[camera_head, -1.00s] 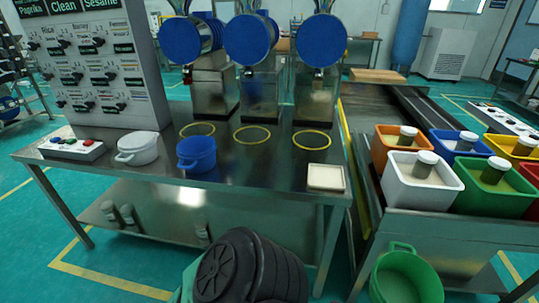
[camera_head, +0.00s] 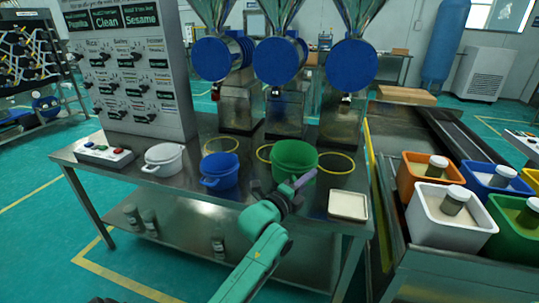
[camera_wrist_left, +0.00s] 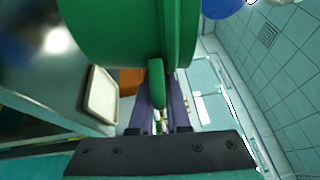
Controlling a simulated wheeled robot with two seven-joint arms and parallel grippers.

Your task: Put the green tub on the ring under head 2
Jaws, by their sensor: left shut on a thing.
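The green tub (camera_head: 294,160) is at the table's rings, in front of head 2 (camera_head: 279,62). My left gripper (camera_head: 303,180) is shut on its handle; the handle (camera_wrist_left: 157,82) shows between the purple fingers in the left wrist view. The ring under head 2 (camera_head: 262,152) shows only its left part; the tub hides the rest. I cannot tell whether the tub touches the table or hangs above it. My right gripper is not in view.
A blue tub (camera_head: 219,172) and a white tub (camera_head: 164,160) stand left on the steel table. Right of the green tub are another yellow ring (camera_head: 336,163) and a cream square tray (camera_head: 348,205). Coloured bins, including a white one (camera_head: 442,230), stand further right.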

